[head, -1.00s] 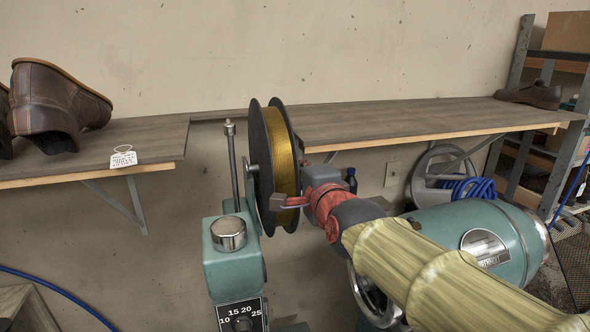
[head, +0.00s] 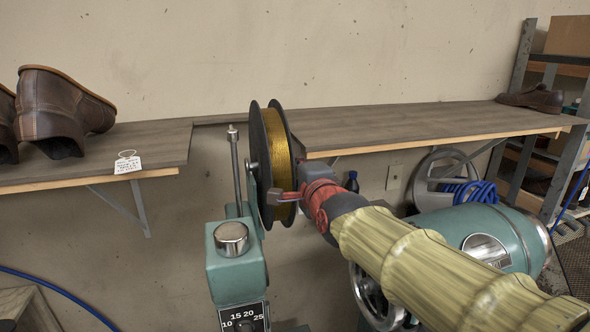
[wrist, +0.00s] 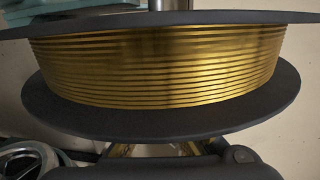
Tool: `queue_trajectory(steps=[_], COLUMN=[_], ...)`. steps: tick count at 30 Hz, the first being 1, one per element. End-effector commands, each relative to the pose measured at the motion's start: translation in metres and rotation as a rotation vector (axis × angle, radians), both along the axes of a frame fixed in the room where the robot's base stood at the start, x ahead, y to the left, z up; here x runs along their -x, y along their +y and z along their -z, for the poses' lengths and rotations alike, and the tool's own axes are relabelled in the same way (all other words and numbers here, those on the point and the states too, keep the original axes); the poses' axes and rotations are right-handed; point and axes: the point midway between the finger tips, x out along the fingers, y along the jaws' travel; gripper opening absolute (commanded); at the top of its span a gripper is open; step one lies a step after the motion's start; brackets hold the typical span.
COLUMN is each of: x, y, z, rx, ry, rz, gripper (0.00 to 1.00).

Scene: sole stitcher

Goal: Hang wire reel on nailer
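The wire reel (head: 279,150) has dark flanges and gold wire. It stands upright, edge-on in the head view, against the upper part of the teal nailer (head: 235,275). A short pin shows at its left face; whether the hub sits fully on it I cannot tell. My gripper (head: 292,187) is at the reel's right side, with one finger across its lower right edge. In the wrist view the reel (wrist: 160,65) fills most of the picture. My fingers there are mostly hidden behind the near flange, so their grip is unclear.
A wooden shelf (head: 420,127) runs along the wall behind the reel. A left shelf (head: 150,146) holds brown shoes (head: 60,108). The nailer's thin upright rod (head: 235,170) stands just left of the reel. A teal tank (head: 480,238) lies beneath my arm.

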Motion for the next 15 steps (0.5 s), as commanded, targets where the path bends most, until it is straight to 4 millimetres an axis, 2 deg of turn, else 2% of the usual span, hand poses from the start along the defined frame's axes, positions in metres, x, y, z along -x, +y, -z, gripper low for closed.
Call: queue_trajectory(steps=[1, 15], x=[-0.002, -0.020], y=[0.000, 0.006], z=[-0.005, -0.005], rx=[-0.003, -0.003], ry=[-0.006, -0.005], rz=[0.000, 0.000], gripper=[0.00, 0.00])
